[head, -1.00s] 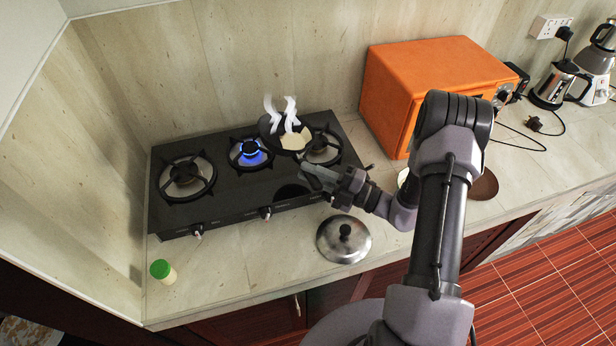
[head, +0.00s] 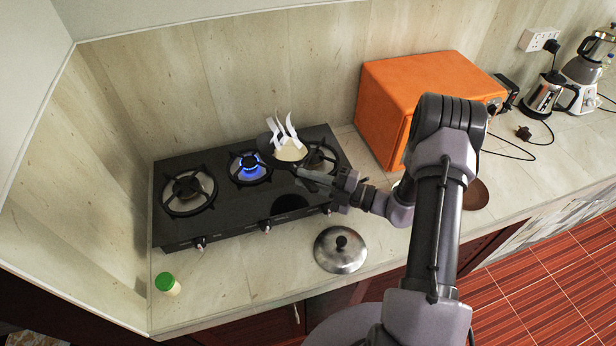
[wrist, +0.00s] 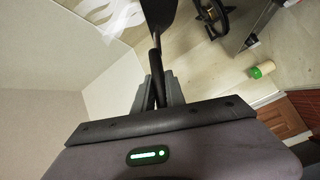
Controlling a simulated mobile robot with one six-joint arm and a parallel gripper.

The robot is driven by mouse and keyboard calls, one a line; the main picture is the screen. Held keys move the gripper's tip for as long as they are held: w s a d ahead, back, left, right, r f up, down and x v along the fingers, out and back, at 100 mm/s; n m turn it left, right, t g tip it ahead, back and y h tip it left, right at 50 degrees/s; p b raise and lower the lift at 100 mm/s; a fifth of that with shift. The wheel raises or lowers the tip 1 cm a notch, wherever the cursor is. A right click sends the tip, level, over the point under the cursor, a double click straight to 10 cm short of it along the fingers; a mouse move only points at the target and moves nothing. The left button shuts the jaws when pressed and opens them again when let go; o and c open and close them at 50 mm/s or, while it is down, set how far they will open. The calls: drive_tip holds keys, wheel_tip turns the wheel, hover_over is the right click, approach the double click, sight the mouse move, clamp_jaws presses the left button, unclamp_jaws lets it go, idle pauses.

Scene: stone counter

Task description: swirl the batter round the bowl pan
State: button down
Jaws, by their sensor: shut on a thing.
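My gripper (head: 325,181) is shut on the handle of a small dark bowl pan (head: 266,145). In the wrist view the handle (wrist: 156,72) runs up between the fingers (wrist: 158,98) to the pan (wrist: 152,16), which is cut off at the top edge. The pan is held up over the stove, between the lit middle burner and the right burner, and looks tilted. Pale cream batter (head: 291,152) lies toward the right side of the pan. White wisps of steam (head: 283,128) rise above it.
The black stove (head: 225,218) has a blue flame on its middle burner (head: 250,168). A metal lid (head: 340,251) lies in front. A green-capped jar (head: 167,284) stands front left. An orange oven (head: 425,95) stands right of the stove.

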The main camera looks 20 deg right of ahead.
drive_tip(key=shift+w+r+g+h+p, duration=0.35)
drive_tip(key=shift+r+p, duration=0.5)
drive_tip(key=shift+p, duration=0.5)
drive_tip(key=p, duration=0.2)
drive_tip(key=w+a+r+g+h+p, duration=0.1)
drive_tip(key=p, duration=0.1)
drive_tip(key=shift+r, duration=0.25)
drive_tip(key=s+a+f+n+h+b, duration=0.1)
drive_tip(key=s+a+f+n+b, duration=0.2)
drive_tip(key=b, duration=0.9)
wheel_tip(320, 180, down, 5)
drive_tip(key=s+n, duration=0.1)
drive_tip(key=n, duration=0.2)
drive_tip(key=shift+f+n, duration=0.2)
drive_tip(key=shift+n, duration=0.1)
drive_tip(key=shift+f+t+b, duration=0.1)
drive_tip(key=shift+t+b, duration=0.25)
drive_tip(key=shift+b, duration=0.1)
drive_tip(key=shift+d+f+b, duration=0.1)
drive_tip(key=shift+f+b, duration=0.2)
drive_tip(key=shift+b, duration=0.55)
drive_tip(key=shift+s+d+f+y+b, duration=0.15)
drive_tip(key=shift+f+y+b, duration=0.2)
drive_tip(key=shift+b, duration=0.45)
